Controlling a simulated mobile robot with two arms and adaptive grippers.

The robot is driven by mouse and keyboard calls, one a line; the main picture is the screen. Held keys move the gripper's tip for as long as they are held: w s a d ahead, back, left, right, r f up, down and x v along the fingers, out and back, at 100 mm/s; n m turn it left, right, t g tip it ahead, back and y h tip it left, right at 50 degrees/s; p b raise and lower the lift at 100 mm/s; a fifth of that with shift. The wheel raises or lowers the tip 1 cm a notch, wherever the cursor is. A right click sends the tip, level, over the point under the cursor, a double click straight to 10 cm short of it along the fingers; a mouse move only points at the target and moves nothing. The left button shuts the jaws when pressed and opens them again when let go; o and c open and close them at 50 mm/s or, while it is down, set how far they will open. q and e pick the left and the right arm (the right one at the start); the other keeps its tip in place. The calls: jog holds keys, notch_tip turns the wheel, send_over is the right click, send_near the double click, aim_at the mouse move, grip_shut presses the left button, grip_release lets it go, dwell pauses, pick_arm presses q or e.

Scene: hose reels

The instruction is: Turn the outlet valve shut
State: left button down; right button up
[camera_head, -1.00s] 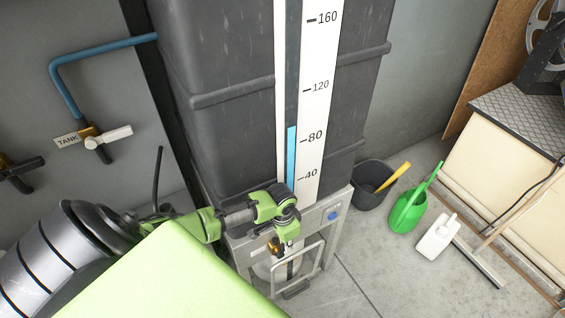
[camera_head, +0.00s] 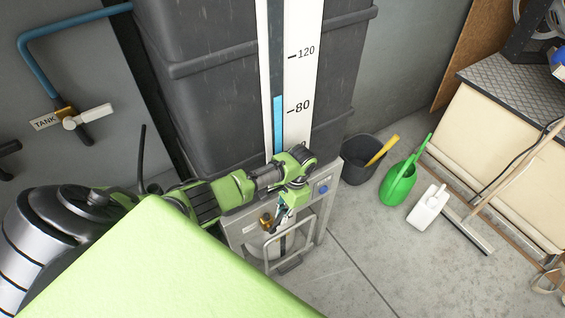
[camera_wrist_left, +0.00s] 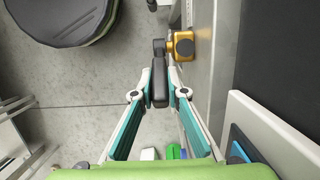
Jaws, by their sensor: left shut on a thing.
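The outlet valve has a brass body (camera_head: 265,220) on the grey front of the stand under the dark tank. In the left wrist view its brass body (camera_wrist_left: 184,46) is at the upper middle, and its dark lever handle (camera_wrist_left: 159,88) points toward my palm. My left gripper (camera_head: 284,216) is just right of the brass body in the head view. In the wrist view, the fingers of my left gripper (camera_wrist_left: 160,76) are closed around the lever from both sides. The fingers partly hide the lever in the head view. My right gripper is not in view.
The tank (camera_head: 215,95) has a level gauge (camera_head: 302,80) with blue just above 80. A metal guard loop (camera_head: 290,245) surrounds the area below the valve. A black bucket (camera_head: 358,165), green watering can (camera_head: 398,183) and white jug (camera_head: 428,208) stand right. A tank valve (camera_head: 70,115) is on the left wall.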

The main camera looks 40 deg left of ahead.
pick_arm(q)
jog(key=c, duration=2)
grip_release()
jog(key=v, duration=1.2)
